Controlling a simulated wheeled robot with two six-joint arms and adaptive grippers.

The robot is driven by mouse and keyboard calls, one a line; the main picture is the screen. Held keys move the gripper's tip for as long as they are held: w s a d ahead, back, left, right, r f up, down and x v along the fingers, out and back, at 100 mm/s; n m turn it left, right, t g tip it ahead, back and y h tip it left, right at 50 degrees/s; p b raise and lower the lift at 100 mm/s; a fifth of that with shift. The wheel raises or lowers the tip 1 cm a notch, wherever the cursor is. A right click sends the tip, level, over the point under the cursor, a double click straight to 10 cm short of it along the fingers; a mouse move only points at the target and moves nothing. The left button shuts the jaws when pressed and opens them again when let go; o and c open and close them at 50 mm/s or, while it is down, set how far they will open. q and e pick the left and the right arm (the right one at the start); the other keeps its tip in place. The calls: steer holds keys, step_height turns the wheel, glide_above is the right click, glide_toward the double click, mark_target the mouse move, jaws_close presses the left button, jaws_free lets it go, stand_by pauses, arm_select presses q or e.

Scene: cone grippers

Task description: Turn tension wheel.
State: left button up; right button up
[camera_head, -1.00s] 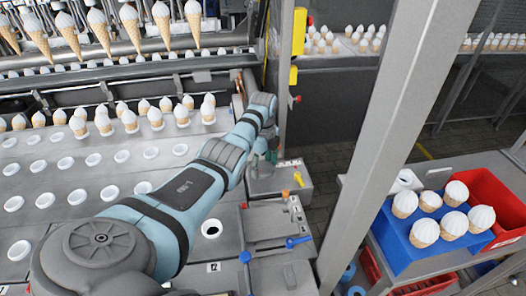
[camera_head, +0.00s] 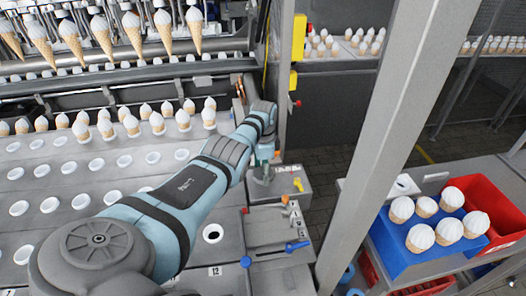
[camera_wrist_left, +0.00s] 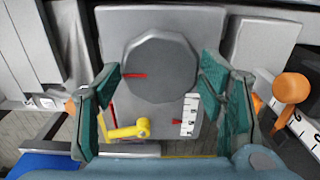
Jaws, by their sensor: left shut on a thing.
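The tension wheel (camera_wrist_left: 160,52) is a grey many-sided knob on a grey panel, with a red mark at its left side in the left wrist view. My left gripper (camera_wrist_left: 161,72) has its green ridged fingers on both sides of the wheel, shut on it. A printed scale (camera_wrist_left: 188,115) with a red pointer sits below right of the wheel. In the head view my left arm reaches away over the machine, and my left gripper (camera_head: 265,164) is small at the machine's right edge. The wheel is mostly hidden there. My right gripper is out of view.
A yellow lever (camera_wrist_left: 126,131) is close below the wheel. An orange knob (camera_wrist_left: 291,88) stands to the right. In the head view a grey post (camera_head: 381,140) rises right of the arm, with a blue tray (camera_head: 404,254) of cones beyond it.

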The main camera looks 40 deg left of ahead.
arm_select(q)
steer(key=n, duration=0.4)
steer(key=shift+n, duration=0.3)
steer(key=n, duration=0.4)
steer(key=shift+n, duration=0.3)
steer(key=n, duration=0.4)
steer(key=shift+n+p, duration=0.3)
steer(key=n, duration=1.2)
steer(key=shift+n, duration=0.3)
steer(key=n, duration=0.4)
steer(key=shift+n, duration=2)
